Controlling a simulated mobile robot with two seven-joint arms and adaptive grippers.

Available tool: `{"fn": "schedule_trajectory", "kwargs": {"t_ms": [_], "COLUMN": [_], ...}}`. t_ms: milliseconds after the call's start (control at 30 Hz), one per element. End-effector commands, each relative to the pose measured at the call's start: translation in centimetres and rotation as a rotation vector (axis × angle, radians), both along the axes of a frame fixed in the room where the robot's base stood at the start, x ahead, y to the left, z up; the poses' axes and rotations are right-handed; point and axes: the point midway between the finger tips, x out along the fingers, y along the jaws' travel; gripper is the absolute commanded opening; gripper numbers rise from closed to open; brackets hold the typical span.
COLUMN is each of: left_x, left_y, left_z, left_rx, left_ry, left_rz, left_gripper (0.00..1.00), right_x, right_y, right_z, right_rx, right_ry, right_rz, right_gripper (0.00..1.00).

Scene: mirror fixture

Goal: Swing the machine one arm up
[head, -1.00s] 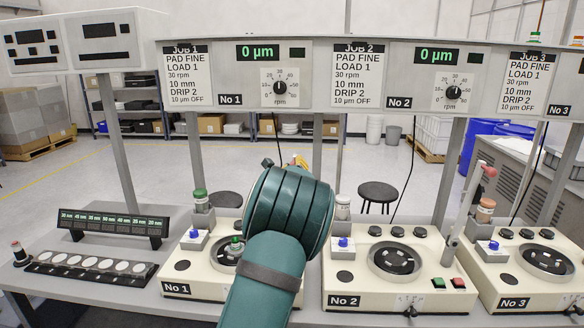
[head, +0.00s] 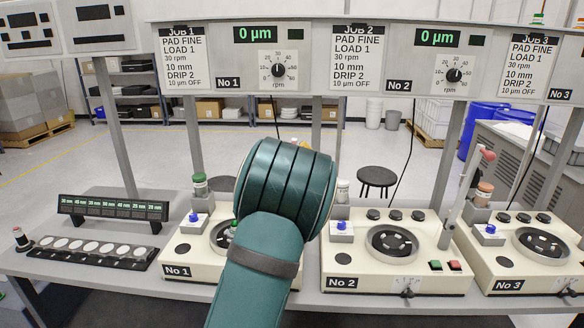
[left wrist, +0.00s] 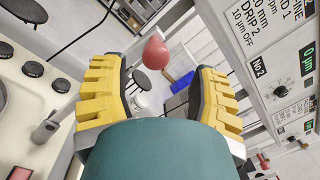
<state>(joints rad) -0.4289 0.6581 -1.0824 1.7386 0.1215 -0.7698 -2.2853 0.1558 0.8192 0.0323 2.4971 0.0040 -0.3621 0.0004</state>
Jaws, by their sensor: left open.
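Machine one (head: 180,283), cream with a No 1 label, stands at the left-centre of the bench in the head view. My left arm covers its right side and part of its dark disc (head: 222,236). No swing arm of machine one shows in the head view. My left gripper (left wrist: 158,85) is open in the left wrist view, its yellow fingers spread. A pink-red ball knob (left wrist: 155,54) appears between them, with nothing gripped. A grey bar (left wrist: 60,118) runs toward it behind one finger. I cannot tell for sure which machine they belong to. My right gripper is out of view.
Machine two (head: 345,268) stands to the right; a grey arm with a red knob (head: 488,154) rises beside it. Machine three (head: 510,270) is further right. A panel (head: 310,70) with job cards and dials spans above. A sample rack (head: 90,252) lies left.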

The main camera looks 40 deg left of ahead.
Motion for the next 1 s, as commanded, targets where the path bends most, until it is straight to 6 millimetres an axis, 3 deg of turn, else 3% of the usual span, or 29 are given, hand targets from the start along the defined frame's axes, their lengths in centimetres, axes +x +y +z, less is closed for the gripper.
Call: {"fn": "schedule_trajectory", "kwargs": {"t_ms": [200,400,1000], "left_x": [-3.5,-5.7,-6.5], "left_y": [-2.3,-3.6,-4.0], "left_z": [-0.3,-0.5,-0.6], "left_rx": [-0.003,0.0,0.001], "left_ry": [-0.001,-0.002,-0.002], "left_rz": [-0.003,-0.002,-0.001], "left_gripper": [0.61,0.61,0.61], "right_x": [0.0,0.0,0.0], "right_y": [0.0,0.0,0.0], "right_z": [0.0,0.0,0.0], "right_rx": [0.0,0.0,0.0], "right_ry": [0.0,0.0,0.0], "right_rz": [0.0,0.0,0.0], "right_gripper": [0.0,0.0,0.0]}}
